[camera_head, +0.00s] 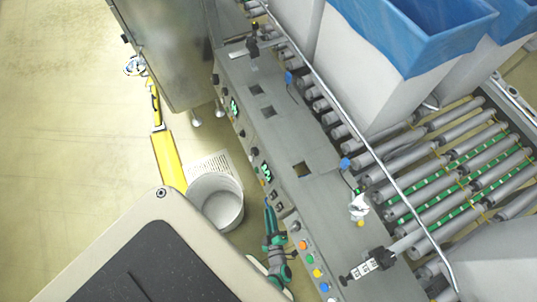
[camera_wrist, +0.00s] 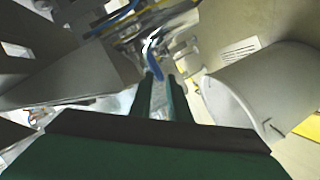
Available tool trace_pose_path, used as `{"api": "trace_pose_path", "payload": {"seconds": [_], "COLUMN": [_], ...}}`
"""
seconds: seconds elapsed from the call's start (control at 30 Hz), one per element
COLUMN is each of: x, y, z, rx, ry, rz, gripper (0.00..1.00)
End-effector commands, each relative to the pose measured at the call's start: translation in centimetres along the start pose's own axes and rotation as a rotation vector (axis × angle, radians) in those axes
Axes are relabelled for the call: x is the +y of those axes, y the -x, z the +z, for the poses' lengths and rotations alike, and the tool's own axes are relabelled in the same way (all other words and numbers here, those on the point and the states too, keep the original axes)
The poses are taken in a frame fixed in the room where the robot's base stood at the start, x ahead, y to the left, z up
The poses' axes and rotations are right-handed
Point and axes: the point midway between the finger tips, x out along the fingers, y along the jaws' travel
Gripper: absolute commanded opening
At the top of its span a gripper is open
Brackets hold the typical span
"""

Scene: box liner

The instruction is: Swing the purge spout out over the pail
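The white pail (camera_head: 217,203) stands on the floor beside the grey machine, with its rim facing up. In the wrist view the pail (camera_wrist: 262,92) fills the right side, right of my fingers and apart from them. My green gripper (camera_head: 270,207) is between the pail and the machine's button panel. In the wrist view its two fingers (camera_wrist: 163,80) are apart with a narrow gap. A blue piece (camera_wrist: 155,62) and shiny metal parts (camera_wrist: 150,36) with white arrow marks lie just past the fingertips. I cannot tell which part is the purge spout, or whether the fingers touch it.
The machine's control panel (camera_head: 301,262) with coloured buttons runs close along my arm's right side. A roller conveyor (camera_head: 440,180) and bins with blue liners (camera_head: 415,40) are beyond it. The floor at left is clear.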

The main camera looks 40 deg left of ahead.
Motion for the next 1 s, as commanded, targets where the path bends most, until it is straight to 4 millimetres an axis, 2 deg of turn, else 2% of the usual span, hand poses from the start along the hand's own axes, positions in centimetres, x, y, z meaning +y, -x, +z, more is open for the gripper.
{"api": "trace_pose_path", "payload": {"seconds": [0.1, 0.3, 0.6, 0.7, 1.0], "x": [0.0, 0.0, 0.0, 0.0, -0.3], "y": [-1.7, -3.1, -3.2, -3.2, -3.2], "z": [0.0, -0.1, 0.0, 0.0, -0.3], "rx": [0.001, 0.001, 0.000, 0.000, -0.005], "ry": [0.000, -0.001, 0.000, -0.001, -0.003], "rz": [0.000, -0.001, -0.001, -0.001, 0.000], "gripper": [0.16, 0.16, 0.16, 0.00, 0.00]}}
